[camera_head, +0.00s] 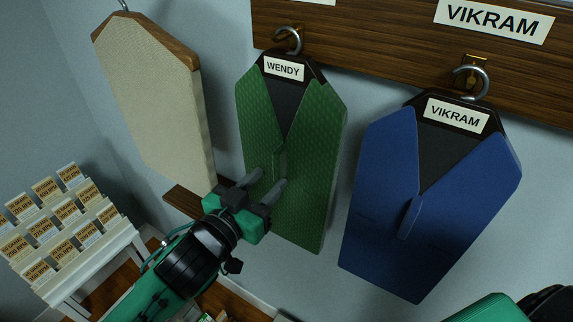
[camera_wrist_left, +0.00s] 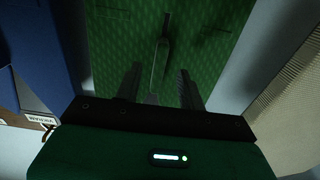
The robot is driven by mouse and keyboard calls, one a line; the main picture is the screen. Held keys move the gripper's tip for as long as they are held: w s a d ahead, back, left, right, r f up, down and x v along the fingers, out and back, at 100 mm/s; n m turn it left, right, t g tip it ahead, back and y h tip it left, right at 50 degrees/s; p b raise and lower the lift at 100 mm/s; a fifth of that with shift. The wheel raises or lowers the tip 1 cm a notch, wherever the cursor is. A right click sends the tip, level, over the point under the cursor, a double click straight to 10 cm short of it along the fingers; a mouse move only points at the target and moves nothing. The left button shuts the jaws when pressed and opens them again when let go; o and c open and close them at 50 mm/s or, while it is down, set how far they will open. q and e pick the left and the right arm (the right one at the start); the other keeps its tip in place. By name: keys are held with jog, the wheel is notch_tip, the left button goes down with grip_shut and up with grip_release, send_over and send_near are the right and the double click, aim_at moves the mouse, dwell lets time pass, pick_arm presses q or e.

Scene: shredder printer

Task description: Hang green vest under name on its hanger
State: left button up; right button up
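The green vest (camera_head: 318,130), labelled WENDY, hangs nearly upright below the hook (camera_head: 288,40) on the wooden rail. Its top meets the hook; the exact contact is too small to tell. A green tab (camera_head: 280,160) stands out from its front. My left gripper (camera_head: 262,184) is at the vest's lower front with its fingers apart. The left wrist view shows the vest (camera_wrist_left: 95,45) ahead and the tab (camera_wrist_left: 158,62) between the open fingers (camera_wrist_left: 160,88), not clamped. My right gripper is not in view.
A blue vest (camera_head: 385,190) labelled VIKRAM hangs to the right under the VIKRAM name plate (camera_head: 493,20). A beige board (camera_head: 150,95) hangs at the left. A white rack of cards (camera_head: 65,235) stands at the lower left. The wooden rail (camera_head: 400,40) spans the top right.

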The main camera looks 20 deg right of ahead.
aim_at(275, 172)
pick_arm(q)
jog(key=shift+p+x, duration=0.4)
jog(key=shift+x, duration=1.15)
jog(key=shift+r, duration=0.1)
jog(key=shift+a, duration=0.1)
grip_shut()
jog(key=shift+r, duration=0.1)
